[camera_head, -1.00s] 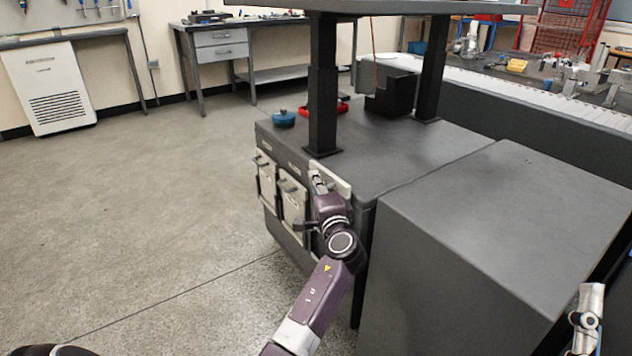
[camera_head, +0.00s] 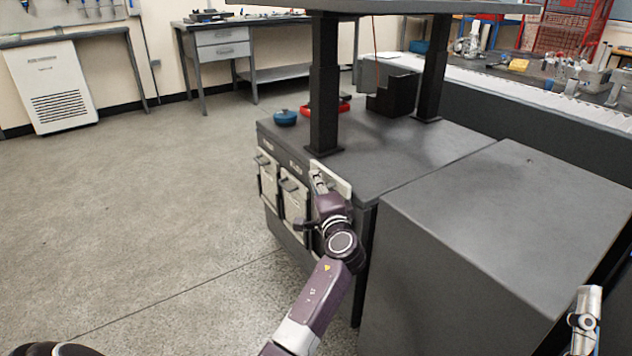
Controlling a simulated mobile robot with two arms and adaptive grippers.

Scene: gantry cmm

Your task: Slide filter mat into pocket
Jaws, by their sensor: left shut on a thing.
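The filter mat (camera_head: 338,181) is a thin cream slab at the front top edge of the dark machine cabinet. My left gripper (camera_head: 318,180) is shut on it from the front, and the mat stands up on edge, partly above the cabinet top. My left wrist hides the cabinet front below the mat, so I cannot tell whether the mat is in a pocket. Of my right arm only a link shows at the lower right.
A large grey box (camera_head: 500,215) stands close to the right of my left arm. The floor (camera_head: 130,200) at left is clear.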

